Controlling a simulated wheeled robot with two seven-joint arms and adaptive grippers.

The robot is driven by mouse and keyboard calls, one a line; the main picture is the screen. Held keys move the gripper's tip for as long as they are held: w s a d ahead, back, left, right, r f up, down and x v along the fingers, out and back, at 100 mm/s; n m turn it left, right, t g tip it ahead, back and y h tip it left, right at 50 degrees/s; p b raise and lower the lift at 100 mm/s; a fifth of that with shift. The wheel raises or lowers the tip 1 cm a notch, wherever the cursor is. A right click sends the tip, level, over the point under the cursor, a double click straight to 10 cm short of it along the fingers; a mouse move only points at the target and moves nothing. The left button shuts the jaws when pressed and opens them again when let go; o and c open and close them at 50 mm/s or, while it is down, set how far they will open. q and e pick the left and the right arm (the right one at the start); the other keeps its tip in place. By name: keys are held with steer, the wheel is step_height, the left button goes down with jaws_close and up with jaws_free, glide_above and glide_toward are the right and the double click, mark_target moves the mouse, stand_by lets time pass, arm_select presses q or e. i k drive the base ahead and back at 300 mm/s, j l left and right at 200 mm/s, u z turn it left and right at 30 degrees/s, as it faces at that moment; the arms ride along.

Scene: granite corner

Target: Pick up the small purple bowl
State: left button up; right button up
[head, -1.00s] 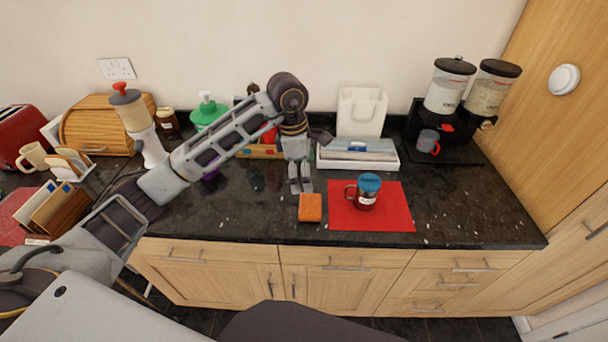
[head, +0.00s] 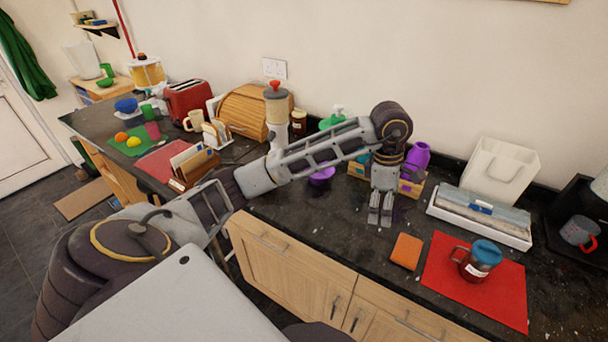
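The small purple bowl (head: 321,177) stands on the dark worktop, left of my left gripper and just below my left forearm, which hides part of it. My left gripper (head: 380,218) points down over the worktop to the right of the bowl, clear of it. Its two fingers are close together with nothing seen between them. My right gripper is not in view.
An orange sponge (head: 406,251) and a red mat (head: 470,282) with a blue-lidded mug (head: 480,260) lie right of my gripper. Behind it stand a purple container (head: 419,155) and a wooden crate (head: 410,187). A toast rack (head: 216,133) stands left.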

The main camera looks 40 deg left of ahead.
mark_target(319, 174)
steer(key=u, duration=1.2)
